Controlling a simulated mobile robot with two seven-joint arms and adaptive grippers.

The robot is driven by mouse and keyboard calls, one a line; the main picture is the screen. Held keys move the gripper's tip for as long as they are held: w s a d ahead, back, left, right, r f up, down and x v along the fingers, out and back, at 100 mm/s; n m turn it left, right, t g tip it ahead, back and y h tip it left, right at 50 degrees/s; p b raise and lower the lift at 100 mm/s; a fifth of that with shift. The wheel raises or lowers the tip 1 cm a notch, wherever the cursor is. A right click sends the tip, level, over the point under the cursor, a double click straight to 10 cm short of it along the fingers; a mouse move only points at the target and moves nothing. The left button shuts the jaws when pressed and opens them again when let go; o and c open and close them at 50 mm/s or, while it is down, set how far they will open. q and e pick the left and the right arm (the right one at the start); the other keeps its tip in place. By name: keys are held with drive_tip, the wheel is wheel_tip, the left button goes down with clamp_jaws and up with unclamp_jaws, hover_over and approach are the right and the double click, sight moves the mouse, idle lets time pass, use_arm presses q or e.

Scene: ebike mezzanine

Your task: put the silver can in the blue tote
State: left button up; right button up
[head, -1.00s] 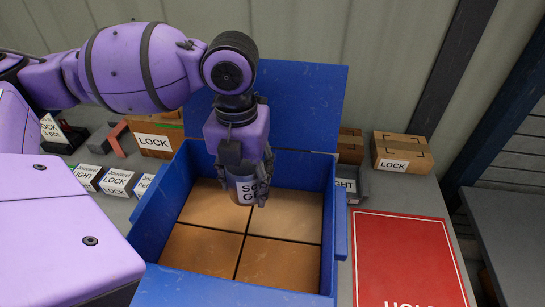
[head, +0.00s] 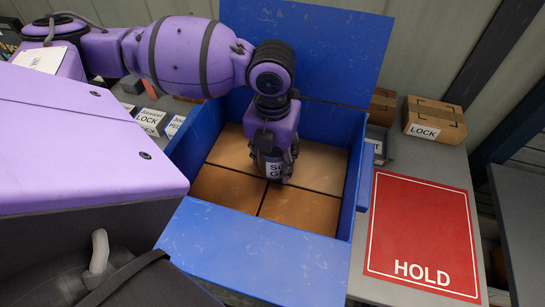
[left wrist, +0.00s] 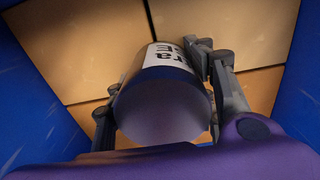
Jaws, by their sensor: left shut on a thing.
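The silver can (head: 272,167) has a white label with black print and is upright in my left gripper (head: 275,170). The gripper is shut on it, inside the open blue tote (head: 362,160). In the left wrist view the can (left wrist: 162,105) sits between the fingers (left wrist: 165,90), its smooth grey end facing the camera. Brown box tops (left wrist: 95,45) cover the tote's floor beneath it. I cannot tell whether the can touches them. My right gripper does not show.
The tote's flaps are open, one upright at the back and one toward me. A red HOLD sheet (head: 422,232) lies to the right. A LOCK carton (head: 434,118) stands behind it. Small labelled boxes (head: 150,120) are left of the tote.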

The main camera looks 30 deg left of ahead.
use_arm(q)
drive_tip(key=shift+f, duration=0.1)
drive_tip(key=o, duration=1.4)
wheel_tip(320, 180, up, 12)
drive_tip(key=shift+r, duration=0.15)
